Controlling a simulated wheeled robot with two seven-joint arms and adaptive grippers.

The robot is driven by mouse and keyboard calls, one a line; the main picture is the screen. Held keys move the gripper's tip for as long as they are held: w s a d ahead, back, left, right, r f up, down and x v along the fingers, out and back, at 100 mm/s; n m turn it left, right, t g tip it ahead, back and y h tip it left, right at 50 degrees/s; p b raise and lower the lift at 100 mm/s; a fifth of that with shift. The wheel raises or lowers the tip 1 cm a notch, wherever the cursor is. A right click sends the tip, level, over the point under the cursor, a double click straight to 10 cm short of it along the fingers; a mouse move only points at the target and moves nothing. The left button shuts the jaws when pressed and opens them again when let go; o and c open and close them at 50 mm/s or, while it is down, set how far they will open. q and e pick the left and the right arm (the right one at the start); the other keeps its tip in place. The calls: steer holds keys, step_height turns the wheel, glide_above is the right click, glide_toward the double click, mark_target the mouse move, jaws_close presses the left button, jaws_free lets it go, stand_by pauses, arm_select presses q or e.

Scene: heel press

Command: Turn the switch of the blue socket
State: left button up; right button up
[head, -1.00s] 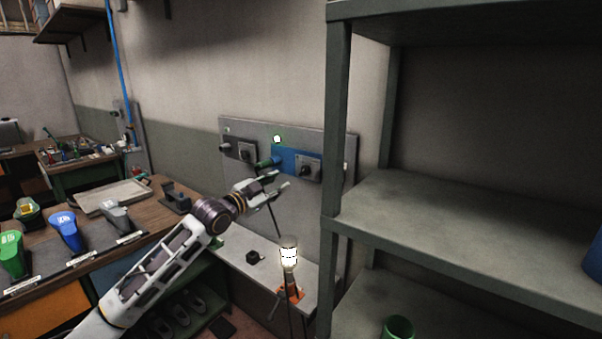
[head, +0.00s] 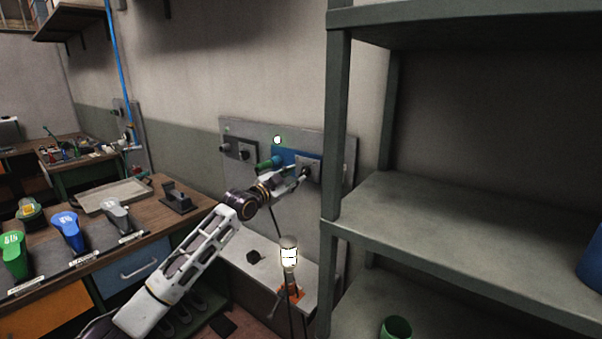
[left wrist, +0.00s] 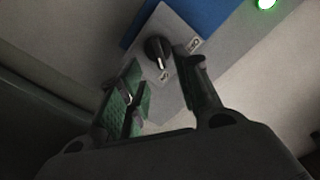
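The blue socket (head: 284,155) is mounted on a grey wall panel, with a green plug (head: 265,164) at its left side. Its switch is a black knob on a grey plate at the blue part's right; the knob shows clearly in the left wrist view (left wrist: 158,52). My left gripper (head: 303,173) is at this switch plate and partly hides it in the head view. In the left wrist view its two fingers (left wrist: 160,88) are apart, with the knob seen beyond and between their tips. Contact with the knob cannot be told. My right gripper is out of view.
A second socket with a dark knob (head: 244,151) sits left on the panel. A lit green lamp (head: 277,140) is above the blue socket. A glowing work lamp (head: 289,254) stands below my left arm. A metal shelf (head: 338,130) rises close on the right.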

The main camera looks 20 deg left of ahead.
mark_target(303, 172)
arm_select(q)
steer(key=shift+p+x, duration=0.45)
steer(key=shift+x, duration=2.05)
steer(key=shift+c, duration=0.3)
jaws_close()
